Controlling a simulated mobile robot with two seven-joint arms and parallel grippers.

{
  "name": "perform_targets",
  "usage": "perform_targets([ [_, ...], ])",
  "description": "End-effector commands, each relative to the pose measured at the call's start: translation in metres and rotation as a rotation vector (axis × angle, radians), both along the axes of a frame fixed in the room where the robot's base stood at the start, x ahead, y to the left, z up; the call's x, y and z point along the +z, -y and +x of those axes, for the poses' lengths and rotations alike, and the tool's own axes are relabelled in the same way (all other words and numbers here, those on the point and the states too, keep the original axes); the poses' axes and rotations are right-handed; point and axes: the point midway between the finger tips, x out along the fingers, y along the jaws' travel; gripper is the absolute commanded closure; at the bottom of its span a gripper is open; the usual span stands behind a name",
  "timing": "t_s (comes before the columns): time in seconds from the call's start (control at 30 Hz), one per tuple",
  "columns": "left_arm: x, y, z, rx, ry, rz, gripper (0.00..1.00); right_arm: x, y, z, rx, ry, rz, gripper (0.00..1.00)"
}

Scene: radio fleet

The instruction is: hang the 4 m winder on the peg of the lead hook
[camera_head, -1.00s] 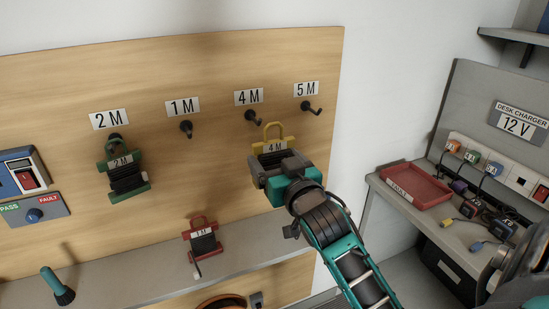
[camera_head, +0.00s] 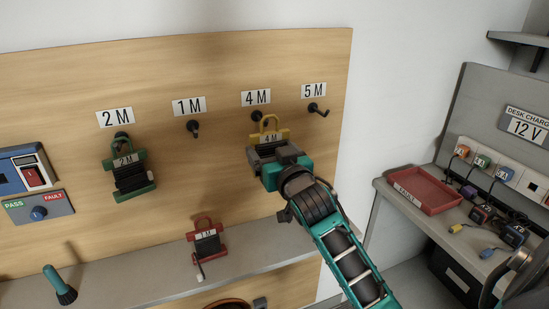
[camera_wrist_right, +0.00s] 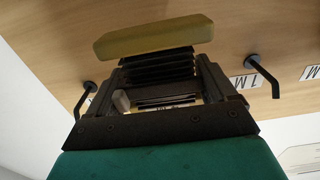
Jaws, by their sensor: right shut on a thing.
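The yellow 4 M winder (camera_head: 270,136) is upright in front of the wooden board, with its loop handle on top. My right gripper (camera_head: 275,155) is shut on its lower body, which the jaws largely hide. The wrist view shows the winder's yellow end bar (camera_wrist_right: 155,40) and black windings beyond the right gripper (camera_wrist_right: 165,105). The dark 4 M peg (camera_head: 256,116), below the 4 M label (camera_head: 256,97), is just left of the loop in the head view. I cannot tell whether they touch. My left gripper is not in view.
The 1 M peg (camera_head: 193,128) and 5 M peg (camera_head: 318,110) are bare. A green 2 M winder (camera_head: 133,180) hangs at the left. A red 1 M winder (camera_head: 206,242) stands on the grey ledge (camera_head: 150,271). A red tray (camera_head: 428,190) lies on the right desk.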

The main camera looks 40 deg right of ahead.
Motion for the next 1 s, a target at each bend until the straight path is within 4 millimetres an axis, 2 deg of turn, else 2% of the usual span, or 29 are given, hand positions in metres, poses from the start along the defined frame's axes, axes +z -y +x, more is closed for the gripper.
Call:
perform_targets([
  [0.73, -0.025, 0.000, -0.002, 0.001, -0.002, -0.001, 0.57, -0.003, 0.010, 0.044, 0.001, 0.004, -0.001, 0.51],
  [1.0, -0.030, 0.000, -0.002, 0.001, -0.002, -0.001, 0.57, -0.013, 0.013, 0.054, 0.000, 0.002, 0.000, 0.51],
])
